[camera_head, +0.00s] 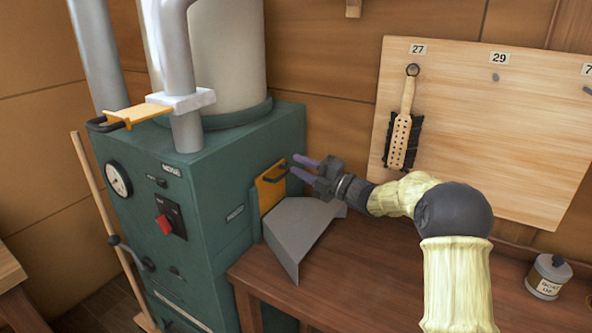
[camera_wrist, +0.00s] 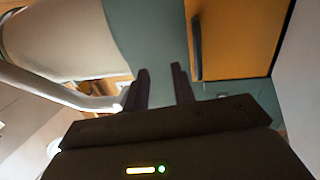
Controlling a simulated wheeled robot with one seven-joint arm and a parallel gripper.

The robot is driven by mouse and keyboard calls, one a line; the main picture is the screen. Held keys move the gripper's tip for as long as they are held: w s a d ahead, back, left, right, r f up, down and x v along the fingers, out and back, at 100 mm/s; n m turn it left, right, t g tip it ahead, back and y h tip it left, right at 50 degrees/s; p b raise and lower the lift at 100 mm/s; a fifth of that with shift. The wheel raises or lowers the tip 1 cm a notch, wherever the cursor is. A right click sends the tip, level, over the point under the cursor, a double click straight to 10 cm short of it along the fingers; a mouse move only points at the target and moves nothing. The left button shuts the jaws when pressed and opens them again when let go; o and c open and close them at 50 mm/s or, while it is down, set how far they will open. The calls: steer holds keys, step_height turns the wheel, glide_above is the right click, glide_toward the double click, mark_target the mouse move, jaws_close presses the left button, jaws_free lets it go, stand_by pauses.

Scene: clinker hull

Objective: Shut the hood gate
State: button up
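A yellow gate plate (camera_head: 268,193) with a dark bar handle (camera_head: 275,177) stands upright at the side of the green machine, just above a grey sloped hood (camera_head: 303,232). My gripper (camera_head: 296,166) is level with the handle, a little to its right in the head view. Its two fingers are apart with nothing between them. In the wrist view the yellow plate (camera_wrist: 245,35) and its handle (camera_wrist: 196,48) lie to the right of my gripper (camera_wrist: 160,70), beyond the right fingertip. Whether a finger touches the handle cannot be told.
A second yellow plate (camera_head: 140,113) with a dark handle sits in a collar on the grey pipe. The green machine (camera_head: 215,165) carries a gauge and a red switch. The wooden bench (camera_head: 365,265) is mostly clear; a tin (camera_head: 547,277) stands at right. A brush (camera_head: 402,135) hangs on the pegboard.

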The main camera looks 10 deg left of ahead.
steer(key=f+b+v, duration=0.1)
steer(key=b+v, duration=0.6)
steer(key=v, duration=0.7)
stand_by(1.4)
steer(key=shift+f+b, duration=0.1)
steer(key=shift+b, duration=0.3)
steer(key=shift+r, duration=0.2)
step_height(320, 180, up, 10)
steer(key=p, duration=1)
